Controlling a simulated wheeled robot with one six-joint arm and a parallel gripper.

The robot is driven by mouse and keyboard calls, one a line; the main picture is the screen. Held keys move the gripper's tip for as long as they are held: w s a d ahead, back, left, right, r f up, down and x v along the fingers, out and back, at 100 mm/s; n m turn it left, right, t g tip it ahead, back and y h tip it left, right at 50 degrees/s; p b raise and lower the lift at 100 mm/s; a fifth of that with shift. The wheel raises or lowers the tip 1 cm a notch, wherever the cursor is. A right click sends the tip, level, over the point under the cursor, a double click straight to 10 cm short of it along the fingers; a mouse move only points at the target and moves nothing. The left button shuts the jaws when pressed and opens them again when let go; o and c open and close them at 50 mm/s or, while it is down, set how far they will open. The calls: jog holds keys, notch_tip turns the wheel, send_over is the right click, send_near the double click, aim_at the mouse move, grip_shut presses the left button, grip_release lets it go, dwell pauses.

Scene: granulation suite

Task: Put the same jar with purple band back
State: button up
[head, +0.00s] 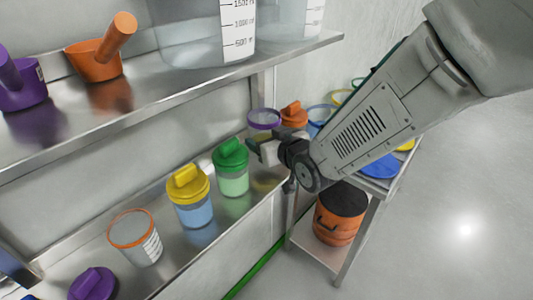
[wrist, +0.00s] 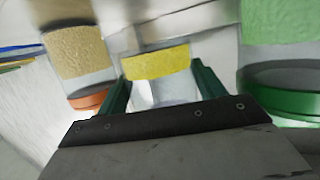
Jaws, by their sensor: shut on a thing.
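The jar with the purple band (head: 264,126) is open-topped and looks upright at the right end of the lower shelf. My gripper (head: 264,152) is shut on it and hides its middle. Below the gripper the jar looks yellowish.
A green-lidded jar (head: 231,168) stands close to the left, then a yellow-lidded jar (head: 189,196) and an orange-rimmed open jar (head: 135,238). An orange-lidded jar (head: 294,114) is close on the right. The upper shelf (head: 165,98) overhangs behind. An orange drum (head: 339,218) sits under a side table.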

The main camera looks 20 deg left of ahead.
notch_tip(320, 180, down, 4)
jog(key=shift+f, duration=0.25)
jog(key=o, duration=1.7)
jog(key=shift+f, duration=0.1)
jog(key=v, duration=1.2)
